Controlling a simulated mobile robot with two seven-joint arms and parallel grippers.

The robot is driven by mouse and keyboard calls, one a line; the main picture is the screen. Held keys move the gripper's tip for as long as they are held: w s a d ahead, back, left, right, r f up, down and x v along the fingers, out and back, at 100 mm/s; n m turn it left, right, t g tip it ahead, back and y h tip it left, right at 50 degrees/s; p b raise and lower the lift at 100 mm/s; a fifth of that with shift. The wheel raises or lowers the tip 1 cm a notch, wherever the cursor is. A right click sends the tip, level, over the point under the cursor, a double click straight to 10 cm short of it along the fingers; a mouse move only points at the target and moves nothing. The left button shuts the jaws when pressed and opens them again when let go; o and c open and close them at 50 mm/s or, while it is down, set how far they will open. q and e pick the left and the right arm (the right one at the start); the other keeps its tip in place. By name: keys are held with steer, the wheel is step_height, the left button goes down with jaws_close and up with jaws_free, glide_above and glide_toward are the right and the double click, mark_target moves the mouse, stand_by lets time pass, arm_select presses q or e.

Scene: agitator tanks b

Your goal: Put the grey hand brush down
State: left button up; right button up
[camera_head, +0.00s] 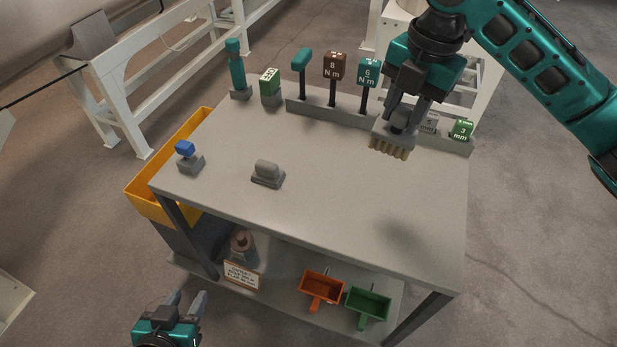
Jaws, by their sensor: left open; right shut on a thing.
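The grey hand brush (378,138) has a grey body and a row of tan bristles pointing down. My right gripper (401,118) is shut on it and holds it over the back right part of the grey table (330,205). A soft shadow lies on the table top below and in front of it, and the bristles look clear of the surface. The fingers hide part of the brush's top. My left gripper (187,303) is open and empty, low at the front left, apart from the table.
A rack (300,105) with several labelled tools lines the back edge. A blue-topped block (187,157) and a grey block (267,173) stand at left. A yellow bin (150,205) flanks the table. Orange (321,289) and green (368,303) scoops lie on the lower shelf. The table's front right is clear.

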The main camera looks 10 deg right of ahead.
steer(key=s+d+r, duration=0.2)
steer(key=d+r, duration=0.1)
steer(key=d, duration=0.1)
steer(key=shift+n+g+h, duration=0.3)
steer(key=shift+n+h, duration=0.1)
steer(key=f, duration=1.9)
steer(key=shift+s+a+f, duration=0.15)
steer(key=shift+a+f, duration=0.05)
steer(key=shift+f, duration=0.2)
steer(key=o, duration=1)
step_height(320, 180, up, 12)
steer(key=shift+s, duration=0.15)
